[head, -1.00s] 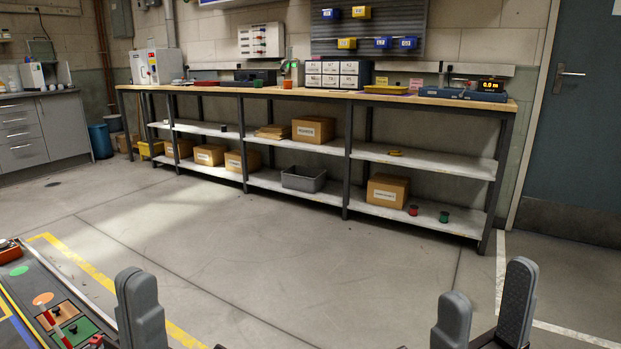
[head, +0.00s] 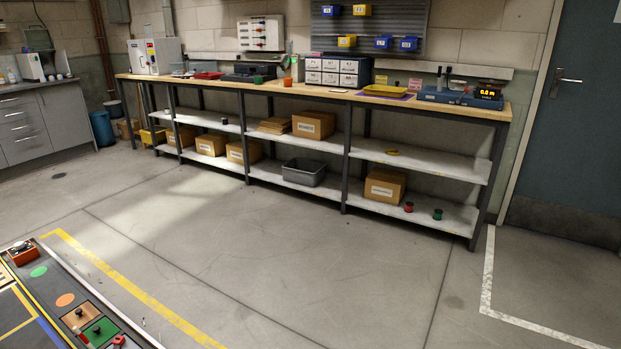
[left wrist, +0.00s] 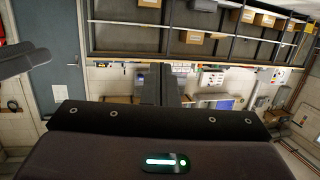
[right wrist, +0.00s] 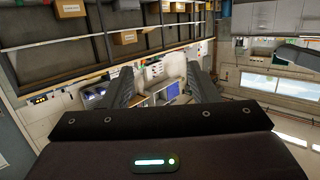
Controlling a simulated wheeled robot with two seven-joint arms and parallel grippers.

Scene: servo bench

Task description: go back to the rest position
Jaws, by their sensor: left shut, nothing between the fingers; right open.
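My left gripper (left wrist: 157,70) shows in the left wrist view with its two grey fingers close together, shut and empty. My right gripper (right wrist: 160,70) shows in the right wrist view with its fingers wide apart, open and empty. Neither gripper is in the head view. Both wrist views see the room upside down, with only distant shelving and wall behind the fingers. Nothing is touching either gripper.
A long workbench (head: 300,91) with shelves, boxes and tools stands along the far wall. A table (head: 110,318) with coloured discs and knobbed square lids is at the lower left. A grey cabinet (head: 45,128) is further left. The floor (head: 270,240) between is clear.

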